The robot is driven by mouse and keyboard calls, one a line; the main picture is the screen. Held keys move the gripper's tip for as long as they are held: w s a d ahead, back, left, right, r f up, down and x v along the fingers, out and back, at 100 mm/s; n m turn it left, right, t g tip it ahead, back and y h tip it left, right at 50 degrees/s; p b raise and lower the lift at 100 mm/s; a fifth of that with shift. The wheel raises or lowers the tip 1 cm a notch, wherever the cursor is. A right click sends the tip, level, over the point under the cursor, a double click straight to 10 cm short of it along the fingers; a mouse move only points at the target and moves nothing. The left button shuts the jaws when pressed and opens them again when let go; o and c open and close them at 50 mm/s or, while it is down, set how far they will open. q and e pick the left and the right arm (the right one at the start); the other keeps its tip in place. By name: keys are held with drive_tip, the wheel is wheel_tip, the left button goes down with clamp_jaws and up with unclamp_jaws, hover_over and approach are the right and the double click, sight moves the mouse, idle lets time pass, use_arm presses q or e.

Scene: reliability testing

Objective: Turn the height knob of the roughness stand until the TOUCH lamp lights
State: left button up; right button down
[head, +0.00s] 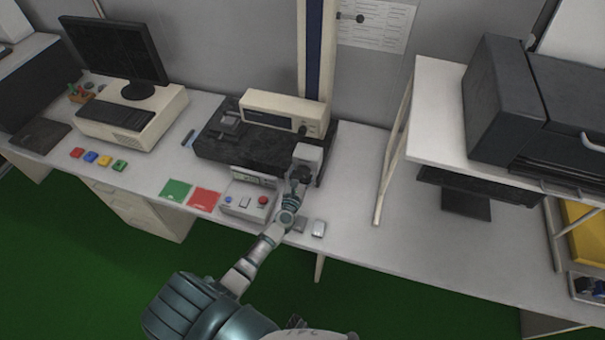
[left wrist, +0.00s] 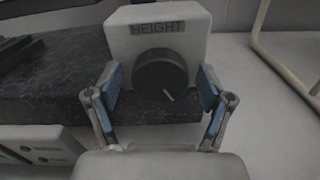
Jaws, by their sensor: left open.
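The height knob (left wrist: 161,77) is a black round dial with a white pointer line, on a light block labelled HEIGHT (left wrist: 157,27). In the left wrist view the pointer is aimed down and slightly right. The block (head: 308,156) sits at the right end of the dark stone base (head: 222,150) of the roughness stand. My left gripper (left wrist: 160,90) is open, with its blue-padded fingers on either side of the knob and a gap at each side. In the head view my left gripper (head: 297,180) hides most of the knob. I cannot make out a TOUCH lamp. My right gripper is not in view.
A cream instrument (head: 284,112) stands on the back of the stone base. A control box (head: 246,202) with blue and red buttons stands left of my gripper, near green (head: 175,190) and red mats.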

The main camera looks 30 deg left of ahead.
use_arm(q)
drive_tip(key=c, duration=1.2)
drive_tip(key=shift+o, duration=0.2)
drive_tip(key=shift+m, duration=0.3)
